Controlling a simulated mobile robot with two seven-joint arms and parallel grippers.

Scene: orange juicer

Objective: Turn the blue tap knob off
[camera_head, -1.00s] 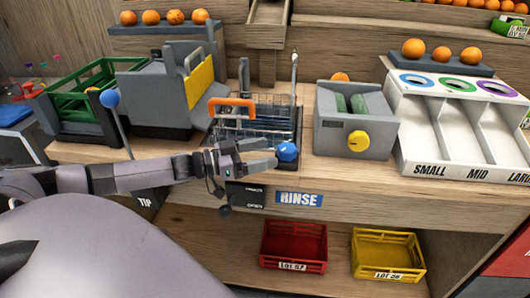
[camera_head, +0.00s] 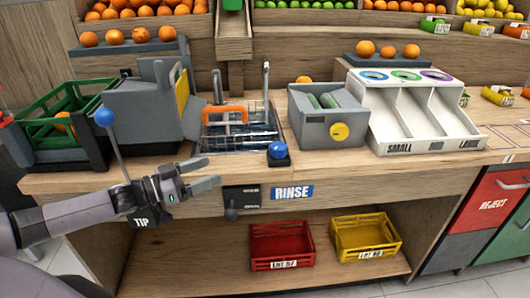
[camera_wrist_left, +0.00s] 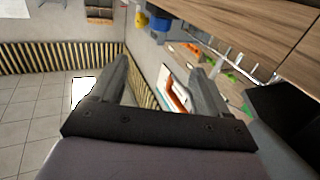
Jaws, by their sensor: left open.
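The blue tap knob (camera_head: 277,150) sits on a dark base at the front of the counter, just above the blue RINSE sign (camera_head: 292,192). My left gripper (camera_head: 212,172) is in front of the counter edge, to the left of the knob and apart from it. Its two fingers are spread with nothing between them. In the left wrist view, the open fingers (camera_wrist_left: 160,70) show, and a small blue shape (camera_wrist_left: 160,22) beyond them looks like the knob. My right gripper is not in view.
A wire basket with an orange handle (camera_head: 225,115) stands in the sink behind. A grey box with a yellow knob (camera_head: 339,131) is to the right. A lever with a blue ball (camera_head: 104,117) rises left. Red (camera_head: 281,247) and yellow (camera_head: 365,237) crates sit below.

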